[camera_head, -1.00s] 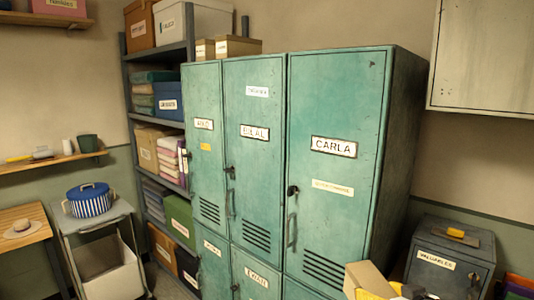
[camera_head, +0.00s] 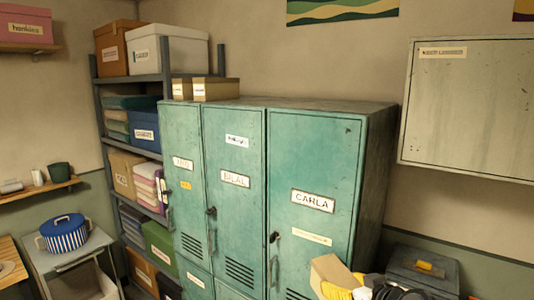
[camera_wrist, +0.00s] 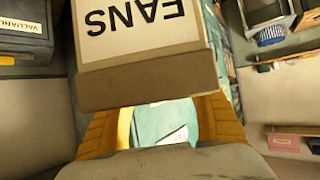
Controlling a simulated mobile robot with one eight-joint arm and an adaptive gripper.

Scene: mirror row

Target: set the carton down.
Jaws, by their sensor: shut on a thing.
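A tan carton is held in my gripper (camera_wrist: 162,118); the carton (camera_wrist: 148,72) fills the upper middle of the wrist view, with a white label reading "FANS" upside down. The yellow fingers are shut on it from both sides. In the head view the carton (camera_head: 329,270) shows at the bottom, in front of the green locker marked CARLA (camera_head: 312,180). My yellow gripper (camera_head: 342,291) is partly cut off there. The carton is in the air, apart from any surface I can see.
Two small cartons (camera_head: 215,89) stand on the left of the locker top; the rest of that top (camera_head: 310,104) looks clear. A filled shelf rack (camera_head: 150,77) stands left. A pale wall cabinet (camera_head: 470,110) hangs right, above a grey box (camera_head: 424,272).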

